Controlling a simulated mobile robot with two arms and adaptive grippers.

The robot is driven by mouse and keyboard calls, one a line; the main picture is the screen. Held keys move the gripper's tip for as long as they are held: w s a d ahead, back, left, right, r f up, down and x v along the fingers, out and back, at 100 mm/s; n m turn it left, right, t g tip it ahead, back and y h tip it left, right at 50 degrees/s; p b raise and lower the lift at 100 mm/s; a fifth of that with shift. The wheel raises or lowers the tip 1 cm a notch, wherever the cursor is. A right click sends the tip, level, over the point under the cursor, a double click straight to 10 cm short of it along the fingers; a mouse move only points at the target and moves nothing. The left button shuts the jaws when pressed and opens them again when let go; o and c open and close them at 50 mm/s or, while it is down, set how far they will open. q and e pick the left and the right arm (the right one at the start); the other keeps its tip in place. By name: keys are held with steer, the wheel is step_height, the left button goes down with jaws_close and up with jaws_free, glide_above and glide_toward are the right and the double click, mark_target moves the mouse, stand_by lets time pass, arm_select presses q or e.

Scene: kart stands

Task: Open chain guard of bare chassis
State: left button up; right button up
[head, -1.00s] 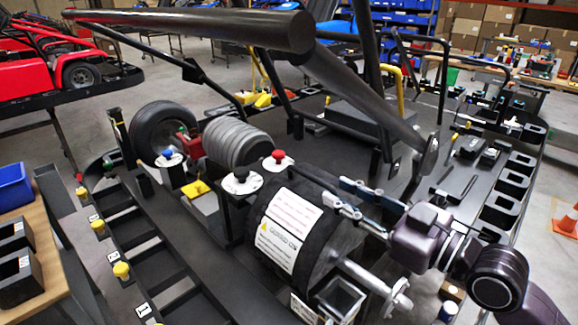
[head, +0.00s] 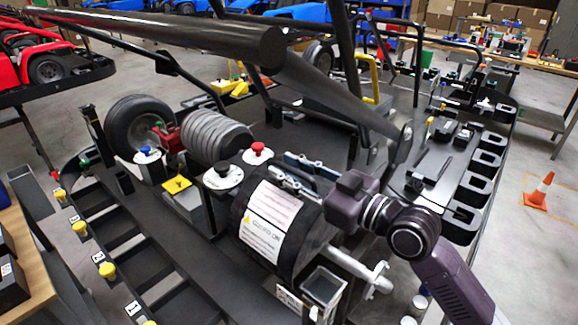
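The chain guard (head: 236,222) is a black, rounded cover with a white warning label (head: 268,221) on its front, at the middle of the head view. It looks closed. My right gripper (head: 281,168) reaches in from the right, over the top of the guard. Its two fingers are apart, with a gap between them. I cannot tell whether they touch the guard. The bare chassis (head: 125,232) is a black frame around it. My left gripper is not in view.
A red button (head: 258,150) and a black knob (head: 222,170) stand just left of my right gripper. A thick black frame tube (head: 180,32) crosses above. A grey coil spring (head: 218,138) and a wheel (head: 130,122) lie farther left. An orange cone (head: 540,192) stands on the floor at right.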

jaws_close()
stand_by(0.3)
steer(key=shift+w, duration=0.1)
steer(key=w+d+r+m, duration=0.1)
steer(key=r, duration=0.1)
steer(key=w+d+r+m+p, duration=0.1)
steer(key=w+d, duration=0.1)
steer(key=shift+w+d+r+m, duration=0.15)
steer(key=shift+d+r+m, duration=0.05)
steer(key=shift+r+m, duration=0.2)
